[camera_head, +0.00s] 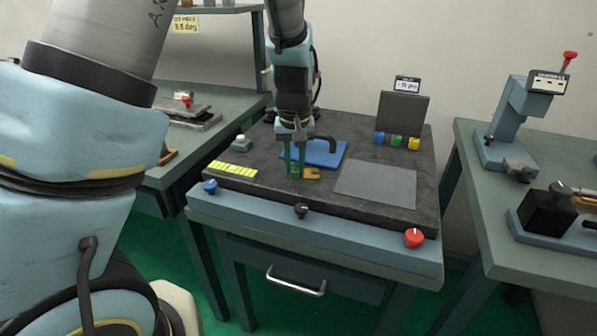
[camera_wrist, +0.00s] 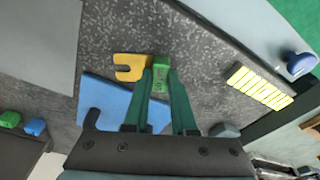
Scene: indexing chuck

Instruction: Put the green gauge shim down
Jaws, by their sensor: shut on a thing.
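My gripper (camera_wrist: 163,80) points down over the dark slab, its dark green fingers shut on the green gauge shim (camera_wrist: 160,76), which shows between the fingertips with a faint marking. In the head view my gripper (camera_head: 295,172) is low over the slab, and the shim is hard to tell from the fingers. I cannot tell whether the shim touches the slab. A yellow slotted shim (camera_wrist: 132,67) lies flat right beside the green one; it also shows in the head view (camera_head: 312,173). A blue plate (camera_wrist: 112,104) lies behind the fingers.
The dark slab (camera_head: 340,215) carries a grey pad (camera_head: 376,184) at right and a yellow-green strip (camera_head: 232,170) at left. Blue, green and yellow blocks (camera_head: 396,140) stand by an upright dark panel (camera_head: 402,113). Knobs, including a red one (camera_head: 414,238), line the front edge.

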